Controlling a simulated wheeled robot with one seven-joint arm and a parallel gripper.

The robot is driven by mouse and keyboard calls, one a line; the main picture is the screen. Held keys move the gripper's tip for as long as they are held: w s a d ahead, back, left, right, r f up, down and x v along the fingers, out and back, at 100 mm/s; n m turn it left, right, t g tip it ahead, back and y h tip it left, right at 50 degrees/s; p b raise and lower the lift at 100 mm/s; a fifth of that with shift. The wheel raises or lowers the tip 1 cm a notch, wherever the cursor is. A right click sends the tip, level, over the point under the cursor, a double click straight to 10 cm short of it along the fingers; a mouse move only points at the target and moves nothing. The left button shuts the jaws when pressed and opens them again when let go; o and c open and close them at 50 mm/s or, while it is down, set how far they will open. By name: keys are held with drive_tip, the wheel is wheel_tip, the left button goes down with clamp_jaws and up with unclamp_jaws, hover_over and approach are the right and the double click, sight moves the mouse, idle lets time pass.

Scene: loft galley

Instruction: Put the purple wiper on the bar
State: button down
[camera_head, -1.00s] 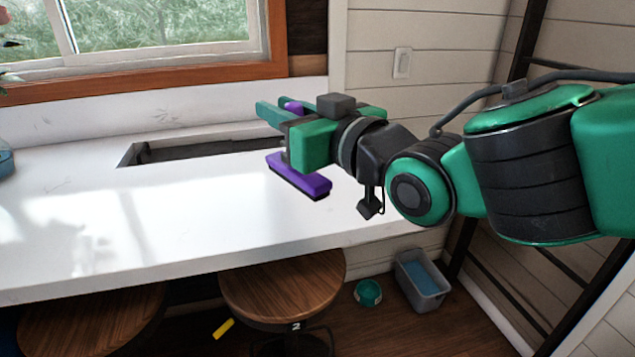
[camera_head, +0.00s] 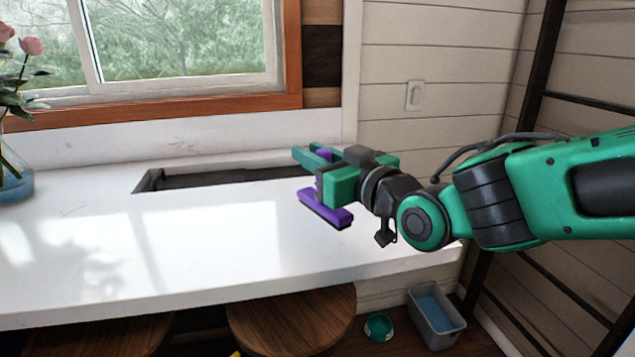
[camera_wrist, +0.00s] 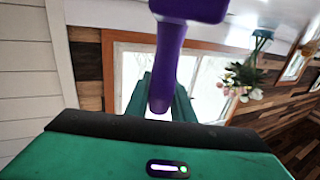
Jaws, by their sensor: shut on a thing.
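The purple wiper (camera_head: 326,209) is held in my gripper (camera_head: 315,156), which is shut on its handle. Its long head with a dark lower edge hangs under the jaws, above the white bar (camera_head: 215,235); I cannot tell the exact gap to the surface. In the wrist view the wiper's purple handle (camera_wrist: 166,65) runs between the green fingers (camera_wrist: 163,100), with the head at the top edge. The bar runs along below the window and its top is mostly bare.
A dark recessed opening (camera_head: 220,178) lies at the back of the bar. A vase with pink flowers (camera_head: 14,185) stands at the far left. Wooden stools (camera_head: 292,318), a grey bin (camera_head: 436,318) and a teal bowl (camera_head: 379,327) are below. A dark ladder frame (camera_head: 530,130) stands at the right.

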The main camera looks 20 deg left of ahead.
sight(341, 219)
drive_tip(key=w+f, duration=0.4)
drive_tip(key=f, duration=0.2)
drive_tip(key=shift+a+f, duration=0.25)
drive_tip(key=shift+w+f, duration=0.1)
drive_tip(key=shift+f, duration=0.05)
drive_tip(key=c, duration=1.5)
unclamp_jaws()
drive_tip(key=shift+c, duration=0.2)
drive_tip(key=v, duration=1.2)
